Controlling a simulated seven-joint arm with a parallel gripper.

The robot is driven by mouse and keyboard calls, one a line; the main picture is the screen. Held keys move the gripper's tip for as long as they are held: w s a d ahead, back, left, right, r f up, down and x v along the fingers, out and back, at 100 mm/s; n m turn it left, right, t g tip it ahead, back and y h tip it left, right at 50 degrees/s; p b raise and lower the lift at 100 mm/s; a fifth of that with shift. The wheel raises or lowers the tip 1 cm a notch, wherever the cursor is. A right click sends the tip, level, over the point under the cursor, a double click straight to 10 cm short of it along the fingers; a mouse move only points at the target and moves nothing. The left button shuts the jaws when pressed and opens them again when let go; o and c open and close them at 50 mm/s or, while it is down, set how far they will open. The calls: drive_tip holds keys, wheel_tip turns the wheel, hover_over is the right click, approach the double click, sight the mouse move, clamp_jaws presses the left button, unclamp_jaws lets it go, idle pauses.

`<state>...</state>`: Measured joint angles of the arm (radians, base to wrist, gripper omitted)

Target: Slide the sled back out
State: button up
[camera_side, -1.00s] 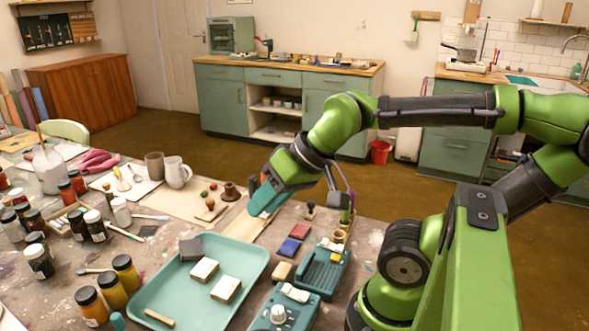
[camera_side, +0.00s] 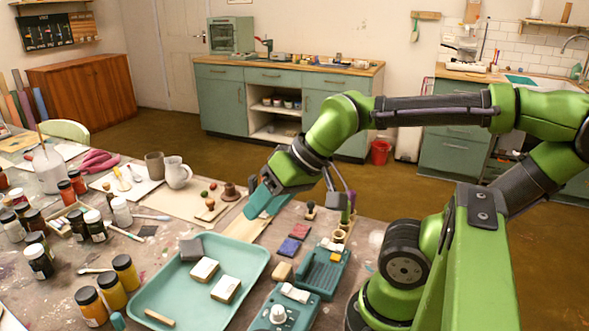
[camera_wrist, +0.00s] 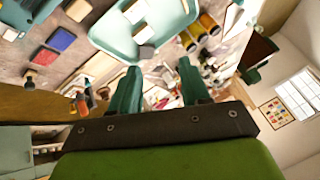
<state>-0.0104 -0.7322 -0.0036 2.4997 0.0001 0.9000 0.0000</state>
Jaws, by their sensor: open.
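A teal bench device with a white knob (camera_side: 278,313) stands at the table's front right in the side view. A ribbed teal part (camera_side: 322,272), which looks like the sled, adjoins its far end and carries a small yellow block. I cannot tell how far it sits in or out. Part of a dark teal body (camera_wrist: 25,12) shows at the upper left of the wrist view. My gripper (camera_side: 262,205) is open and empty above the table, beyond and left of the sled, apart from it. Its two teal fingers (camera_wrist: 158,66) show spread in the wrist view.
A teal tray (camera_side: 170,287) with blocks lies left of the device. Blue (camera_side: 289,246) and red (camera_side: 300,231) blocks and a tan block (camera_side: 281,271) sit between. Several jars (camera_side: 88,305) crowd the left. Small pots stand behind the sled.

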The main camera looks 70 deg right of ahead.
drive_tip(key=w+d+f+m+g+h, duration=0.25)
drive_tip(key=w+d, duration=0.45)
drive_tip(key=d, duration=0.4)
drive_tip(key=w+d+f+m+g+h, duration=0.1)
drive_tip(key=w+d+f+m+h, duration=0.15)
drive_tip(key=w+d, duration=0.55)
drive_tip(key=d+x, duration=0.1)
drive_tip(key=x, duration=0.4)
drive_tip(key=s+x, duration=0.1)
drive_tip(key=x, duration=0.5)
drive_tip(key=s+d+x, duration=0.1)
drive_tip(key=x, duration=0.5)
drive_tip(key=shift+d+r, duration=0.1)
drive_tip(key=shift+d, duration=0.25)
drive_tip(key=shift+c, duration=0.4)
drive_tip(key=shift+s, duration=0.1)
clamp_jaws()
drive_tip(key=shift+a, duration=0.1)
